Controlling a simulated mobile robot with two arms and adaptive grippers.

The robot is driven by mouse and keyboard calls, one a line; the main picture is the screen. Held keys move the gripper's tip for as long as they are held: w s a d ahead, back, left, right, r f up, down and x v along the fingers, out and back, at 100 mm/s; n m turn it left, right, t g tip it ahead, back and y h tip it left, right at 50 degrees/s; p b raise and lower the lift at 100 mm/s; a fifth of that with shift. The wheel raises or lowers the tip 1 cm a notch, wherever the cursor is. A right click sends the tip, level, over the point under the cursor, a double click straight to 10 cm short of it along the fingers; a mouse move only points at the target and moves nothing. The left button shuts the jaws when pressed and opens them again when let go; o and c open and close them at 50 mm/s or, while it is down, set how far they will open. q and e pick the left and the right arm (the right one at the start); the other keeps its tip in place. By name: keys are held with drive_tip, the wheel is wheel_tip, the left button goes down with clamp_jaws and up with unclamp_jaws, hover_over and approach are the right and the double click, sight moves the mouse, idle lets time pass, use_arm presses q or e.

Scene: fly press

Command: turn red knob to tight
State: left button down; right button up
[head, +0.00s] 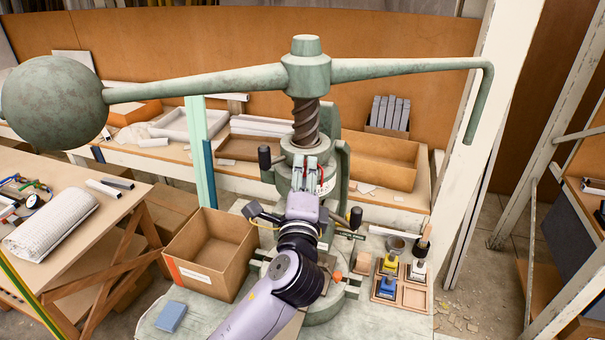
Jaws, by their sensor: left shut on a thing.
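The green fly press (305,75) stands on the bench, its long arm with a ball weight spanning the view. My left gripper (312,172) reaches up to the front of the press head, just below the thick screw, with its fingers closed. A little red shows at its fingertips, which I take to be the red knob (321,177); the gripper hides most of it. A pale marked plate (336,193) lies just right of the fingers; its marks are too small to read. My right gripper is not in view.
An open cardboard box (211,251) stands left of my arm, with a blue block (171,316) in front of it. The press arm's bent end (479,105) hangs at the right.

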use_arm(q)
drive_tip(key=shift+r, duration=0.1)
drive_tip(key=c, duration=1.4)
unclamp_jaws()
drive_tip(key=shift+d, duration=0.15)
drive_tip(key=shift+o, duration=0.4)
drive_tip(key=s+f, duration=0.1)
drive_tip(key=s, duration=1.1)
drive_tip(key=shift+a+f, duration=0.2)
drive_tip(key=shift+a, duration=0.15)
